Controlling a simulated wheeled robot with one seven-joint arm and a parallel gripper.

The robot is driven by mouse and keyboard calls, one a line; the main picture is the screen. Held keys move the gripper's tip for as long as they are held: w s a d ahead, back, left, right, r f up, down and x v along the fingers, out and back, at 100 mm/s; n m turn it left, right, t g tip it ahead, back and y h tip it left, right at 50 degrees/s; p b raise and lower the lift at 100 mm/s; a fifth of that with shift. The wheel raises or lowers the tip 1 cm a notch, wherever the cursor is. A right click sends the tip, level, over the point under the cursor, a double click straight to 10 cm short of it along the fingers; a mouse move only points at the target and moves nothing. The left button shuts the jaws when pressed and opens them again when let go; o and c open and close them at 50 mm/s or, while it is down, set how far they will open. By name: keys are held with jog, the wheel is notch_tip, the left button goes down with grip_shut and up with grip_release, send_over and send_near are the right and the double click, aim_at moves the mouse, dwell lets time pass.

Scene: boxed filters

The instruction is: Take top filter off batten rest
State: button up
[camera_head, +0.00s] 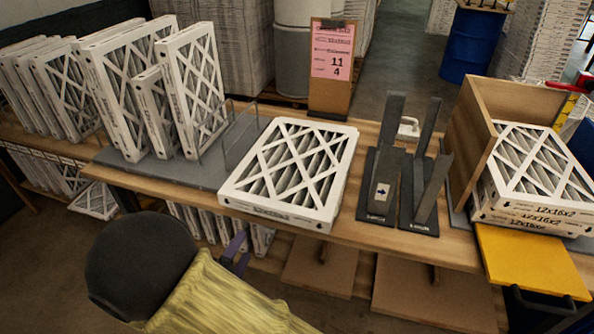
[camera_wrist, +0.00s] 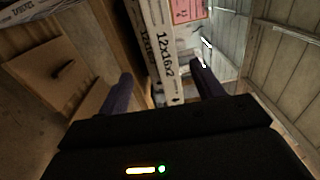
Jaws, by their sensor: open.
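A white-framed pleated filter with a lattice face (camera_head: 290,172) lies flat near the middle of the bench. Any battens beneath it are hidden in the head view. My gripper (camera_head: 238,254) is in front of the bench, below and left of this filter's near edge, and looks empty. In the wrist view, my open gripper (camera_wrist: 160,72) has its two dark fingers spread apart. Beyond them are filter edges printed "12x16x2" (camera_wrist: 166,50), with a second printed edge (camera_wrist: 146,45) alongside. The fingers appear apart from these edges.
Upright filters (camera_head: 195,85) stand in a wire rack at left. Black angled stands (camera_head: 400,180) are right of the flat filter. A wooden box (camera_head: 475,125) and another filter stack (camera_head: 540,175) are farther right. A pink card (camera_head: 332,50) stands behind.

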aim_at(262, 213)
jog(key=p+x, duration=0.1)
jog(key=x, duration=1.1)
jog(key=shift+w+r+p, duration=0.1)
jog(key=shift+w+p, duration=0.15)
jog(key=shift+p, duration=0.05)
jog(key=shift+a+r+p+x, duration=0.1)
jog(key=shift+p+x, duration=0.1)
jog(key=shift+x, duration=0.65)
jog(key=shift+a+r+p+x, duration=0.1)
jog(key=shift+a+p+x, duration=0.1)
jog(key=shift+x, duration=0.7)
jog(key=shift+a+r+p+x, duration=0.1)
jog(key=shift+p+x, duration=0.1)
jog(key=shift+x, duration=0.65)
jog(key=shift+w, duration=0.1)
jog(key=c, duration=1.2)
jog(key=shift+o, duration=0.2)
jog(key=shift+r, duration=0.15)
